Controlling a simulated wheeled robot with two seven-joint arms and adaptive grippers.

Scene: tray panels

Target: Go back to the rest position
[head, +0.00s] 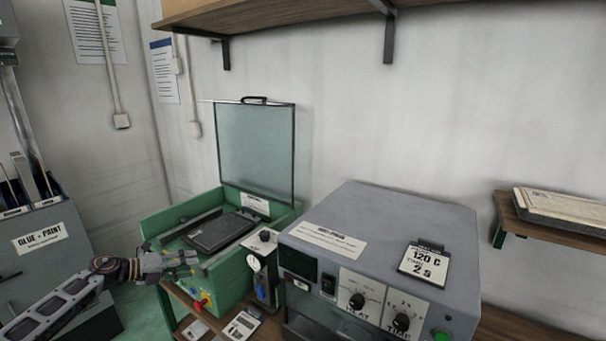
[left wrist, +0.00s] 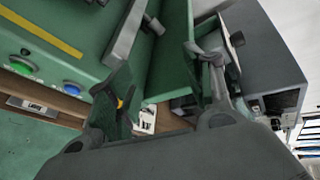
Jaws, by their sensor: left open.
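My left gripper (head: 188,260) is at the front edge of the green machine (head: 232,283), by its near left corner. In the left wrist view the two fingers of my left gripper (left wrist: 165,75) are apart, with nothing held between them. The green machine also shows in the left wrist view (left wrist: 65,25), close to the fingers. Its clear lid (head: 255,150) stands raised, and a dark flat panel (head: 220,232) lies inside. My right gripper is in neither view.
A grey box machine (head: 385,220) with knobs and a card stands right of the green one. Wooden shelves are above (head: 290,12) and at right (head: 560,232). A small device (head: 241,326) lies on the bench.

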